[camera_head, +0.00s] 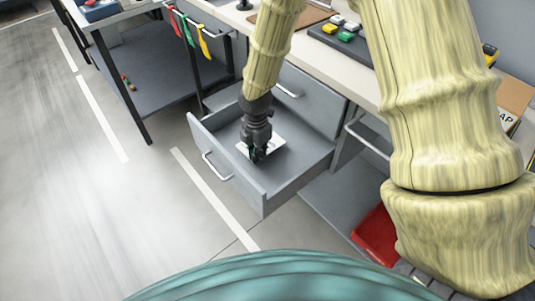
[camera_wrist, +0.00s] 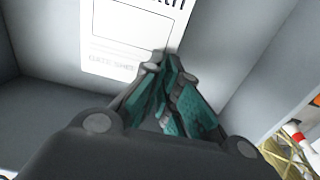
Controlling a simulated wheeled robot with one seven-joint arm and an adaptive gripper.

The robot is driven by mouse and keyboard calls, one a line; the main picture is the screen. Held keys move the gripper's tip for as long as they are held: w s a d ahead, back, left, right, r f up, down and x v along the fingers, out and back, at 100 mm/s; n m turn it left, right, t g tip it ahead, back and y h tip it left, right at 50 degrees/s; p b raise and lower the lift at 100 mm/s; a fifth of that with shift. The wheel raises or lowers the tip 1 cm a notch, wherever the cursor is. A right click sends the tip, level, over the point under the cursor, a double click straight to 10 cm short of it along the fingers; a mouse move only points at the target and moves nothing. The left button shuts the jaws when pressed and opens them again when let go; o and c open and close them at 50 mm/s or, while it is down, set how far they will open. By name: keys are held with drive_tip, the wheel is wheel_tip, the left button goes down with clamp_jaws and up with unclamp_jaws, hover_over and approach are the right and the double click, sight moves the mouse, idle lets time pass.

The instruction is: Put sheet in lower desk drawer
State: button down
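The lower desk drawer (camera_head: 232,174) is pulled open, with its front panel and handle toward the lower left. The white printed sheet (camera_head: 273,145) is inside it, apparently low against the drawer floor. In the wrist view the sheet (camera_wrist: 104,48) shows a printed box and lettering, with its lower right part beside my fingertips. My gripper (camera_head: 258,155) reaches down into the drawer over the sheet. In the wrist view my gripper (camera_wrist: 173,72) has its teal-padded fingertips close together. I cannot tell whether they pinch the sheet's edge or stand slightly apart.
An upper drawer (camera_head: 312,100) sits closed above the open one. The workbench top (camera_head: 340,77) carries a dark tray of coloured pieces (camera_head: 343,38). Coloured tags (camera_head: 188,30) hang from a rail at the back. A red bin (camera_head: 376,236) is on the lower shelf. Floor left of the drawer is clear.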

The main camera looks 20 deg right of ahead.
sight(268, 151)
wheel_tip(268, 151, down, 3)
drive_tip(key=shift+r, duration=0.1)
drive_tip(key=shift+w+d, duration=0.35)
drive_tip(key=shift+d, duration=0.55)
drive_tip(key=shift+w+d, duration=0.3)
drive_tip(key=shift+d, duration=0.55)
drive_tip(key=shift+d+f, duration=0.2)
drive_tip(key=shift+f, duration=0.15)
drive_tip(key=shift+w+a+f, duration=0.1)
drive_tip(key=shift+f, duration=0.2)
drive_tip(key=c, duration=1.6)
unclamp_jaws()
drive_tip(key=shift+f, duration=0.1)
drive_tip(key=shift+c, duration=0.2)
drive_tip(key=shift+r+p, duration=0.3)
drive_tip(key=shift+r, duration=3.6)
